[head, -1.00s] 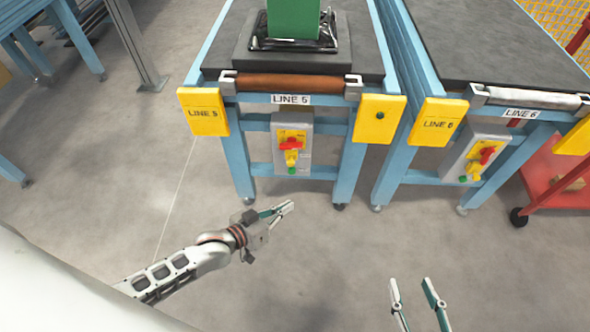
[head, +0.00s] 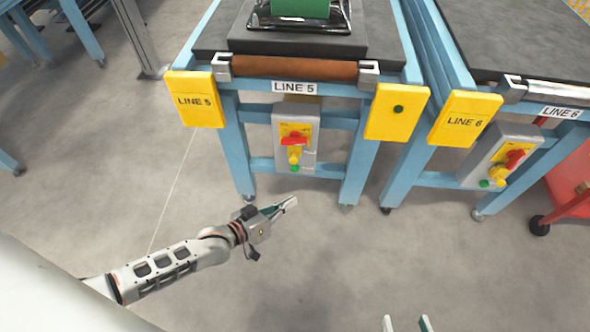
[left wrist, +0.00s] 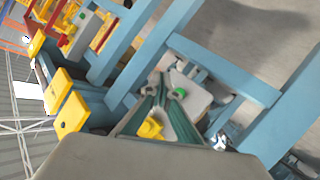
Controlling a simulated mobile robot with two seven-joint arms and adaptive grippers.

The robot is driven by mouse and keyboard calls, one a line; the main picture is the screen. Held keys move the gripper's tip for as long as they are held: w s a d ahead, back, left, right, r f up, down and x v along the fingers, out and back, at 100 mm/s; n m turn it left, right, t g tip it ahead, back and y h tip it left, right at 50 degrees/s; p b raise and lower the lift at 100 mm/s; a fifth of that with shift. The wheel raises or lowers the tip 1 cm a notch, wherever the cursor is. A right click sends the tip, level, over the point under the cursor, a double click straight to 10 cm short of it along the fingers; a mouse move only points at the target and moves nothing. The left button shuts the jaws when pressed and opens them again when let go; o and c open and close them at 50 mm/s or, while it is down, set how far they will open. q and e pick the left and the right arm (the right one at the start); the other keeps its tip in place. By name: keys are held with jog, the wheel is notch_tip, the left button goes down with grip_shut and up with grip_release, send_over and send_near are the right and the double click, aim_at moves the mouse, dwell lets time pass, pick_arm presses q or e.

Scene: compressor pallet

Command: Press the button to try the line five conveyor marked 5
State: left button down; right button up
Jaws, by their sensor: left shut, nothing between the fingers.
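The line five conveyor (head: 349,87), a blue frame with a "LINE 5" label (head: 294,87), stands ahead. Its grey control box (head: 309,158) carries a red switch (head: 294,139), a yellow part below it and a green button (head: 293,160). My left gripper (head: 290,204) is shut and empty, below and in front of the box in the head view. In the left wrist view its fingers (left wrist: 161,88) overlap the box, between the green button (left wrist: 180,93) and the yellow part (left wrist: 151,128); contact is not visible. My right gripper (head: 406,324) is open at the bottom edge, mostly cut off.
Yellow plates flank the line 5 conveyor, the left one (head: 195,99) marked LINE 5, the right one (head: 397,111) with a dark green dot. A similar line 6 conveyor with its own control box (head: 500,155) stands to the right. A red cart (head: 570,190) is beyond. The near floor is clear.

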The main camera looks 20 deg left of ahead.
aim_at(295, 169)
pick_arm(q)
jog(key=w+a+b, duration=0.2)
jog(key=w, duration=0.5)
jog(key=shift+w+a, duration=0.15)
jog(key=shift+w, duration=0.25)
pick_arm(e)
jog(key=shift+w+a+r+m+t+y, duration=0.2)
jog(key=shift+a+r+m, duration=0.15)
jog(key=shift+a, duration=0.25)
jog(key=shift+w+a+r+m+t+y, duration=0.1)
jog(key=shift+w+a+r+m+y, duration=0.1)
jog(key=shift+a+r+m, duration=0.25)
jog(key=shift+s+f, duration=0.15)
jog(key=shift+f, duration=0.2)
pick_arm(q)
jog(key=shift+w+b, duration=0.15)
jog(key=shift+b, duration=0.15)
pick_arm(e)
jog(key=shift+s+f, duration=0.1)
pick_arm(q)
jog(key=shift+w+a, duration=0.15)
jog(key=shift+w, duration=0.1)
jog(key=shift+w+a, duration=0.15)
jog(key=shift+w, duration=0.4)
pick_arm(e)
jog(key=shift+s+f, duration=0.1)
jog(key=shift+f, duration=0.25)
